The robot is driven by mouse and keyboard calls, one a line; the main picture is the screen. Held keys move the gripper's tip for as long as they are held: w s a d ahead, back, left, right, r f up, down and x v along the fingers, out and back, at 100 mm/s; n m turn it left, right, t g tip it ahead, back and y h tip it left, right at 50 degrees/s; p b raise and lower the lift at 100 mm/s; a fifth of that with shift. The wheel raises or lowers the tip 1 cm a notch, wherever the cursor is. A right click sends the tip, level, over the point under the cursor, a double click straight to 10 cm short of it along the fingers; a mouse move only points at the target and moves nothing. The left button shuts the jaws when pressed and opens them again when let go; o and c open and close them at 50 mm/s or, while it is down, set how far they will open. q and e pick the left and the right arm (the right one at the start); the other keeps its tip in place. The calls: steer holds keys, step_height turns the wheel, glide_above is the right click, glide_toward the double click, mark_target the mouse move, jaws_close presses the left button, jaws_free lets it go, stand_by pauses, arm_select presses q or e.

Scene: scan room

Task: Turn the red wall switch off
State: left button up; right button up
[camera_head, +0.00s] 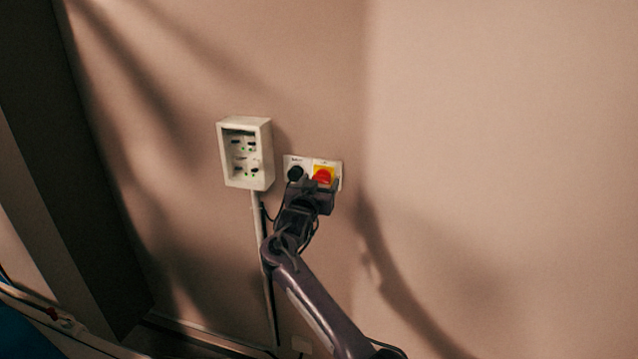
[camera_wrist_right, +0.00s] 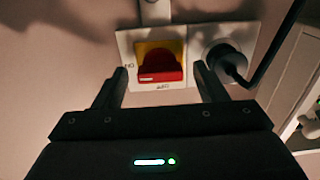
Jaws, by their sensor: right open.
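The red wall switch (camera_head: 322,175) is a red knob on a yellow square, set in a white wall plate (camera_head: 338,182). In the right wrist view the red knob (camera_wrist_right: 160,68) shows close up, with a pale mark along its front edge. My right gripper (camera_head: 318,187) is just below the switch in the head view and hides the plate's lower part. In the right wrist view my right gripper (camera_wrist_right: 161,78) is open, with one finger on each side of the knob. I cannot tell whether the fingers touch it. My left gripper is not in view.
A black plug (camera_head: 295,173) with a cable sits in the socket left of the switch; it shows at right in the right wrist view (camera_wrist_right: 226,60). A white wall box (camera_head: 233,180) hangs further left. The wall (camera_head: 500,130) to the right is bare.

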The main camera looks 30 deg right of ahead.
steer(key=shift+c, duration=0.2)
steer(key=c, duration=0.9)
steer(key=shift+c, duration=0.2)
steer(key=n+p, duration=0.3)
steer(key=shift+r, duration=0.25)
steer(key=n+p, duration=0.4)
steer(key=n, duration=0.1)
steer(key=shift+n+p, duration=0.35)
steer(key=shift+n, duration=0.05)
steer(key=n+p, duration=0.3)
steer(key=n, duration=0.2)
steer(key=shift+f+n+p, duration=0.15)
steer(key=shift+n+p, duration=0.95)
steer(key=shift+n, duration=1)
